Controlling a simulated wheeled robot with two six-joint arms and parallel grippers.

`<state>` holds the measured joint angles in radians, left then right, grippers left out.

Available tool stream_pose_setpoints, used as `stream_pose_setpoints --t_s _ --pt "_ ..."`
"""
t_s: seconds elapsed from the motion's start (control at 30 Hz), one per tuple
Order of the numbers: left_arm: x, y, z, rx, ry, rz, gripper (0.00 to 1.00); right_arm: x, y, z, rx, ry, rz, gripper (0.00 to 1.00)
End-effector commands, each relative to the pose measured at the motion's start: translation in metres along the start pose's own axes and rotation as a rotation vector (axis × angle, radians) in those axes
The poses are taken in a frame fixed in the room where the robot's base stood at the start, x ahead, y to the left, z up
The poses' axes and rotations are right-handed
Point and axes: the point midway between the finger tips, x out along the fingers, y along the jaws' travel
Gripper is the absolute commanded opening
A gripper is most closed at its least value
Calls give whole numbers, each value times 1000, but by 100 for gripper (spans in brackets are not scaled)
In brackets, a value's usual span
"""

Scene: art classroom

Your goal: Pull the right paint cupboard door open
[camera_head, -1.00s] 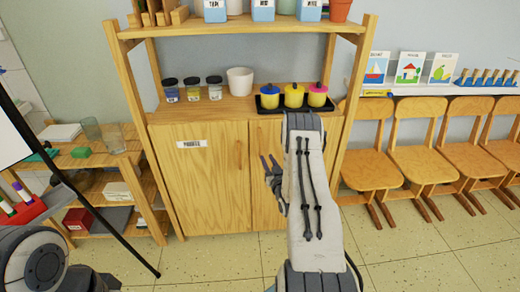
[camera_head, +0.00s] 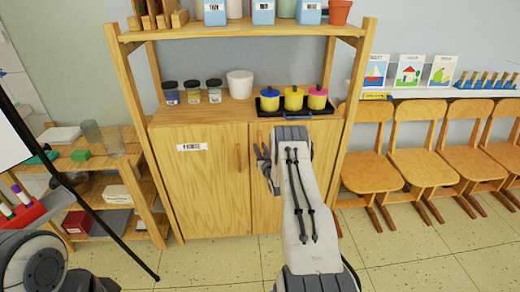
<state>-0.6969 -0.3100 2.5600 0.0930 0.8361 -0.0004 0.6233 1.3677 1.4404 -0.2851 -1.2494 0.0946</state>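The wooden paint cupboard has two doors. The left door (camera_head: 205,195) has a white label and a vertical wooden handle (camera_head: 238,157) near its inner edge. The right door (camera_head: 263,208) appears closed and is partly hidden by my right arm. The right door's handle cannot be made out behind the gripper, and contact cannot be told. My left gripper is out of view.
A low shelf (camera_head: 105,160) stands left; wooden chairs (camera_head: 370,160) stand right. Floor in front of the cupboard is clear.

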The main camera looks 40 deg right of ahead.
Motion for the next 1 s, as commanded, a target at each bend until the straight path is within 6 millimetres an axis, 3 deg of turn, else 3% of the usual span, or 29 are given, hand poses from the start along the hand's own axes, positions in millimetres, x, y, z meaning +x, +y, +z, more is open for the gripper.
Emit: stream_pose_setpoints --t_s 0.03,0.07,0.1,0.13,1.0 --pt "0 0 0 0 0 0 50 0 0 0 0 0 0 30" --pt "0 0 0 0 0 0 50 0 0 0 0 0 0 22" --pt "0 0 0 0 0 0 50 0 0 0 0 0 0 7" --pt "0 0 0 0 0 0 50 0 0 0 0 0 0 0" --pt "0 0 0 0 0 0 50 0 0 0 -1 1 0 0"
